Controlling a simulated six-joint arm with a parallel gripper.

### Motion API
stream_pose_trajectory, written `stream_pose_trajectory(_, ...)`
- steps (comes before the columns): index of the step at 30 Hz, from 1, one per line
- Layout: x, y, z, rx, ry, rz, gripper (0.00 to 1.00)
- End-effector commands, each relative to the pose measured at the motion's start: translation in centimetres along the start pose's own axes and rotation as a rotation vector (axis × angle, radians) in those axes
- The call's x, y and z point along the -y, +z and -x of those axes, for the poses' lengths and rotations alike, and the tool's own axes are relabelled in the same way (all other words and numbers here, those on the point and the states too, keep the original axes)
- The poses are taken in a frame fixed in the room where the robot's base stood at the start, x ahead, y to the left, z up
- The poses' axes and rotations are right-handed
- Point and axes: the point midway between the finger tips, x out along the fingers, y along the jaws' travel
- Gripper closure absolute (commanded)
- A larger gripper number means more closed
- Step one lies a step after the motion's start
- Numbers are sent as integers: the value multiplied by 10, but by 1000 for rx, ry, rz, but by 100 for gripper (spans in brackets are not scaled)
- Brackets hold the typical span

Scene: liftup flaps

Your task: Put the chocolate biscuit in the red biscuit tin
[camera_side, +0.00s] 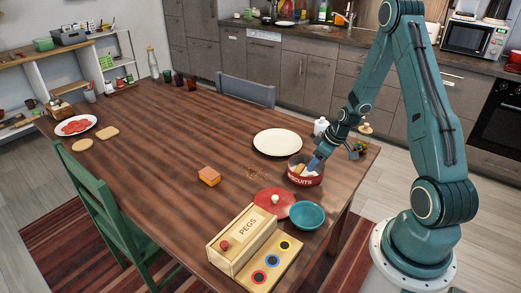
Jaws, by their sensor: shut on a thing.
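The red biscuit tin (305,180) stands open near the right end of the table, with the word BISCUITS on its front and pale biscuits inside. My gripper (314,165) points down at the tin's mouth, at its right side. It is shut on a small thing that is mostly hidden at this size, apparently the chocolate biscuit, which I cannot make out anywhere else. I cannot tell whether the held thing touches the tin's contents. The red lid (273,204) with a pale knob lies on the table in front of the tin.
A teal bowl (307,215) stands close in front of the tin, and a white plate (277,142) lies behind it. A wooden pegs box (243,236) is at the front edge. The table's middle is clear.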

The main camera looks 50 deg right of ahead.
Motion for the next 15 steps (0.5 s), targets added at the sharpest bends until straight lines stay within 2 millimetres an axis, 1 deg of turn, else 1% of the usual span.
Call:
stream_pose_trajectory(8, 0, 0, 0, 0, 0, 0, 66)
stream_pose_trajectory(9, 0, 0, 0, 0, 0, 0, 37)
stream_pose_trajectory(12, 0, 0, 0, 0, 0, 0, 19)
stream_pose_trajectory(15, 0, 0, 0, 0, 0, 0, 19)
